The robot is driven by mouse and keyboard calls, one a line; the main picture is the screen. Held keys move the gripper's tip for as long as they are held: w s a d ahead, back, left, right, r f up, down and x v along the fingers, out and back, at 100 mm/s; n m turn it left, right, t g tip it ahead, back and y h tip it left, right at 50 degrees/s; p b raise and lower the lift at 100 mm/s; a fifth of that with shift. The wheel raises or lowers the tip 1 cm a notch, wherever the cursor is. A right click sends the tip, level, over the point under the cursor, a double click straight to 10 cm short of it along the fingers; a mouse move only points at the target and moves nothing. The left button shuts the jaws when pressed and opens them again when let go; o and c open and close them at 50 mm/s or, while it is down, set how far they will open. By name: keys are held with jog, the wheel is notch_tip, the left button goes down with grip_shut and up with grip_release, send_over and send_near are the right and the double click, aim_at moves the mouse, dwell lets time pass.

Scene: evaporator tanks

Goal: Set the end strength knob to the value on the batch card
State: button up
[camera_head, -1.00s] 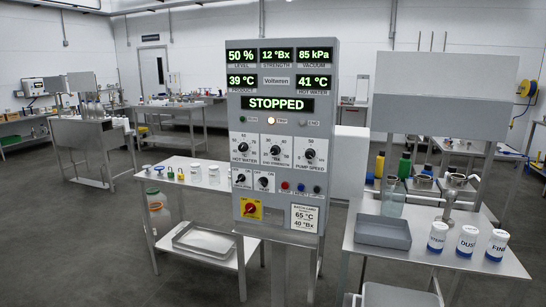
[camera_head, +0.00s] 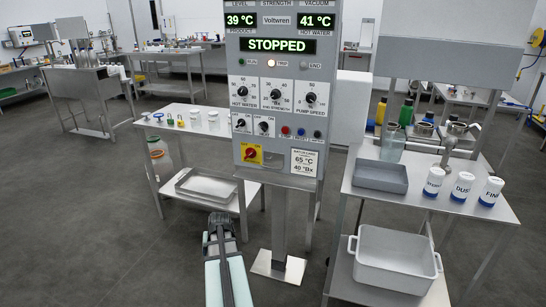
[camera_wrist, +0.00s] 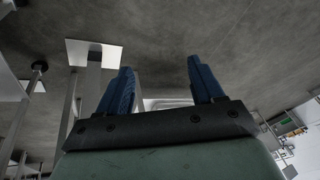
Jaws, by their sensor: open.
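The end strength knob (camera_head: 276,95) is the black middle dial in the row of three on the grey control panel (camera_head: 325,75). Its exact pointer setting is too small to read surely. The batch card (camera_head: 304,162) is at the panel's lower right and reads 65 °C and 40 °Bx. My gripper (camera_head: 219,219) is low in front of the panel's post, well below the knob and apart from it. In the wrist view its two blue fingers (camera_wrist: 161,82) are spread with nothing between them, and the panel face is not in that view.
The hot water knob (camera_head: 243,90) and pump speed knob (camera_head: 311,98) flank the middle dial. A red switch on a yellow plate (camera_head: 251,153) sits below. A left table with a tray (camera_head: 205,186) and a right table with canisters (camera_head: 461,187) stand either side. The display (camera_head: 277,45) reads STOPPED.

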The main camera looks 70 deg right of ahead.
aim_at(274, 97)
jog(key=d+r+m+t+h, duration=0.1)
jog(key=d+r+t+h, duration=0.35)
jog(key=d+r, duration=1)
jog(key=d+r+m+t+h, duration=0.1)
jog(key=d+r+h, duration=0.85)
jog(key=r, duration=0.85)
jog(key=s+d+r+m+g+h, duration=0.4)
jog(key=s+r+g+h, duration=0.3)
jog(key=s+r+g, duration=0.3)
jog(key=shift+t, duration=0.45)
jog(key=x, duration=1.3)
jog(key=shift+w+d+r, duration=0.1)
jog(key=shift+d+r, duration=0.05)
jog(key=shift+d, duration=0.15)
jog(key=c, duration=1)
